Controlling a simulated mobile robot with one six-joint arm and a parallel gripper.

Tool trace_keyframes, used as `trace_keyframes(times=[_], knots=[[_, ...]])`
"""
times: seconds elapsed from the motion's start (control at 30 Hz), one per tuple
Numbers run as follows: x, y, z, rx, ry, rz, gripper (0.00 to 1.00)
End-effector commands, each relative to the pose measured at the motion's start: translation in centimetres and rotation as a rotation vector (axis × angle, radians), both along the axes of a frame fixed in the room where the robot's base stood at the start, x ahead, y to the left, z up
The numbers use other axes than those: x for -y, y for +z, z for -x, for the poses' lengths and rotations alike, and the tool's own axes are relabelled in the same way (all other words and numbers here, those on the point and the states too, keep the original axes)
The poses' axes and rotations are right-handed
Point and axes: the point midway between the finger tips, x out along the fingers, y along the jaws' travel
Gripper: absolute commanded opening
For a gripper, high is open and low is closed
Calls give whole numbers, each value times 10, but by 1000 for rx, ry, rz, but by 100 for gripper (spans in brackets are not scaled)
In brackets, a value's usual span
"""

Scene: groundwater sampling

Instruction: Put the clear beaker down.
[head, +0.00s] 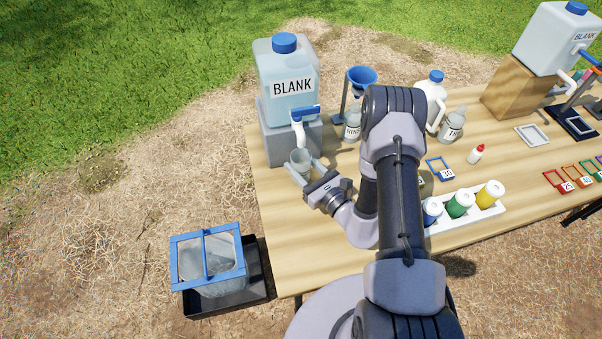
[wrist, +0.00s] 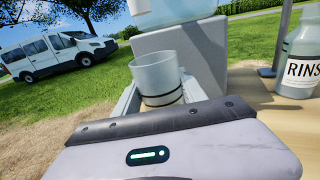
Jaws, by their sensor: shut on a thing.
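The clear beaker (head: 300,159) is in the head view below the white spout of the left BLANK carboy (head: 288,80). My gripper (head: 300,170) is shut on the beaker from the near side. In the wrist view the beaker (wrist: 156,77) is upright between my two fingers, with a dark band around its lower part. It looks empty, but its clear wall makes this hard to tell. Its base is hidden by my gripper, so I cannot tell whether it touches the table.
The grey block (head: 292,140) under the carboy stands just behind the beaker. A RINSE bottle (head: 352,127) and a blue funnel (head: 361,79) stand to the right. The wooden table (head: 290,235) is bare toward its near left part. A blue-framed bin (head: 208,262) sits on the ground left.

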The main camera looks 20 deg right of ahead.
Motion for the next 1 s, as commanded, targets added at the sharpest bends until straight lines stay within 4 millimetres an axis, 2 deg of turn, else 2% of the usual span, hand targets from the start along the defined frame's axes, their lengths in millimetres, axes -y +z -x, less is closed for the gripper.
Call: trace_keyframes(times=[0.03,0.13,0.47,0.5,0.6,0.87,0.97,1.0], knots=[[0,-12,0,-1,0,-1,4],[0,-32,0,-1,-1,-1,4],[1,-34,1,-1,-1,0,4],[1,-35,1,-1,-1,0,51],[1,-34,1,-1,-1,0,70],[1,-34,1,-1,0,0,70],[1,-27,1,-1,0,0,70],[4,-30,6,-4,-2,-1,70]])
